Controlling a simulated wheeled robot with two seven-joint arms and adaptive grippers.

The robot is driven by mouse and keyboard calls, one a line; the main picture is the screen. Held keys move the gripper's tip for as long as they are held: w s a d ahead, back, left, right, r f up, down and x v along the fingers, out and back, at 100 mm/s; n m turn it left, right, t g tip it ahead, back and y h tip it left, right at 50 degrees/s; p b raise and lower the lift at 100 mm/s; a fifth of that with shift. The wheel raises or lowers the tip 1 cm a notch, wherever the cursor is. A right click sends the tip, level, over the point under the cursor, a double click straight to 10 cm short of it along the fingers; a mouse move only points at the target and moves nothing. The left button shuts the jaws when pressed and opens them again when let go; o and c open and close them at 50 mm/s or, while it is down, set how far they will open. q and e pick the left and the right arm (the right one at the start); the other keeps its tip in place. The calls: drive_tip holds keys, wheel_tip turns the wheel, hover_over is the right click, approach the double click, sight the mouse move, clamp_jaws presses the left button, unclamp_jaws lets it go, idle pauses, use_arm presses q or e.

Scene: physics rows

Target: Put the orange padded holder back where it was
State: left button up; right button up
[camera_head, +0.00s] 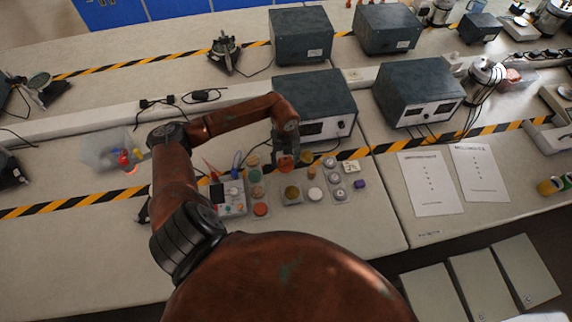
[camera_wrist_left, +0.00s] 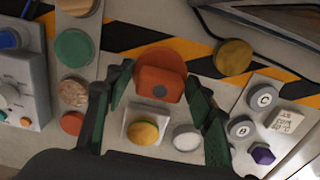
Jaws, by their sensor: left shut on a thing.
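The orange padded holder (camera_wrist_left: 158,77) is a rounded orange block with a dark round spot on its face. In the left wrist view it sits between the two dark green fingers of my left gripper (camera_wrist_left: 161,84), which is shut on it. In the head view the holder (camera_head: 286,164) shows as a small orange patch under the wrist of my left arm, above the worktop near the striped tape. I cannot tell how high above the top it is held. My right gripper is in neither view.
Below the holder in the wrist view are a yellow disc (camera_wrist_left: 143,132) on a pale square base and a white disc (camera_wrist_left: 187,138). A gold disc (camera_wrist_left: 233,57), round lettered pieces (camera_wrist_left: 262,98) and a purple piece (camera_wrist_left: 262,154) lie right. A dark instrument box (camera_head: 318,95) stands behind.

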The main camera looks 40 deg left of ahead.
sight(286, 165)
use_arm(q)
drive_tip(key=shift+w+f, duration=0.15)
drive_tip(key=shift+f, duration=1.55)
drive_tip(key=shift+f, duration=0.15)
drive_tip(key=o, duration=1.2)
drive_tip(key=shift+c, duration=0.2)
wheel_tip(286, 165, up, 12)
drive_tip(key=shift+r, duration=0.15)
